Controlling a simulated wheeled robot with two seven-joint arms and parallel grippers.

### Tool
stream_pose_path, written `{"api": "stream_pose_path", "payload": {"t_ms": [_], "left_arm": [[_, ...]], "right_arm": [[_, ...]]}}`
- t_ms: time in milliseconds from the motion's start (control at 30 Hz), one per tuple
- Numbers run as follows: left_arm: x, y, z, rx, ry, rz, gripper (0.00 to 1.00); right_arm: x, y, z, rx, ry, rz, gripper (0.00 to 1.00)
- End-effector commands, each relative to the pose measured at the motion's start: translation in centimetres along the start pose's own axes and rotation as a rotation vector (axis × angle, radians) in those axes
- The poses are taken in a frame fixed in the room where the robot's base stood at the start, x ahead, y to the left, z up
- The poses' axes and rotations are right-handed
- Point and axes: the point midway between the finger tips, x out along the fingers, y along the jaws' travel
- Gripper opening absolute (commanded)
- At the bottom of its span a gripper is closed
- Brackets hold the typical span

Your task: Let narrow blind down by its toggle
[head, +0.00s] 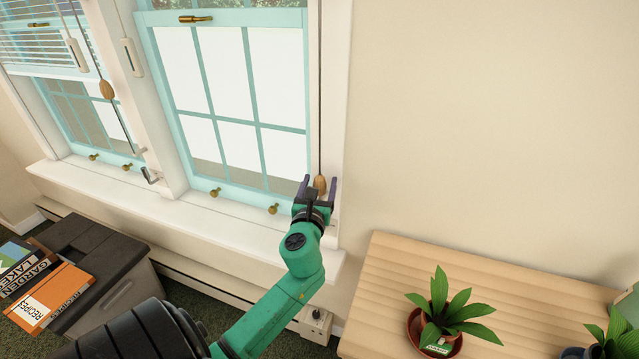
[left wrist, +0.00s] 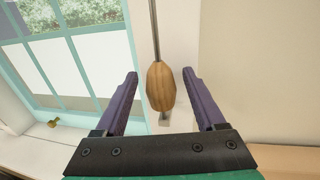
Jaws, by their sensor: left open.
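A wooden toggle (head: 320,183) hangs on a dark cord (head: 320,90) at the right side of the right-hand window (head: 235,100). My left gripper (head: 319,185) is open, with one finger on each side of the toggle. In the left wrist view the toggle (left wrist: 161,87) hangs upright between the two purple fingers, with a gap on both sides. Another wooden toggle (head: 107,90) hangs on a cord between the two windows. A partly lowered slatted blind (head: 40,48) covers the top of the left window. My right gripper is not in view.
A white sill (head: 215,216) runs below the windows. A wooden table (head: 400,262) with a potted plant (head: 440,318) stands at the right. A dark-topped cabinet (head: 95,245) with books (head: 48,298) stands at the lower left. The wall right of the window is bare.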

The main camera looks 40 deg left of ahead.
Motion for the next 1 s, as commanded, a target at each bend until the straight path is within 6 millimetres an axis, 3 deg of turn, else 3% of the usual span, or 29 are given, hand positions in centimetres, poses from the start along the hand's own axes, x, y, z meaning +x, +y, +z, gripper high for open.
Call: {"api": "stream_pose_path", "payload": {"t_ms": [133,300,333,1000], "left_arm": [[-0.04,-0.01,-0.03,0.000,0.000,0.000,0.68],[-0.06,-0.02,-0.04,0.000,0.000,0.000,0.03],[-0.06,-0.02,-0.04,0.000,0.000,0.000,0.00],[-0.09,-0.03,-0.10,0.000,0.002,0.000,0.00]], "right_arm": [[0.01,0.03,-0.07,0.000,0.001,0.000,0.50],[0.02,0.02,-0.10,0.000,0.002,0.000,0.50],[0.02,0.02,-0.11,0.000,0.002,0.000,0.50],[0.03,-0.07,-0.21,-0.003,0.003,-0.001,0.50]]}}
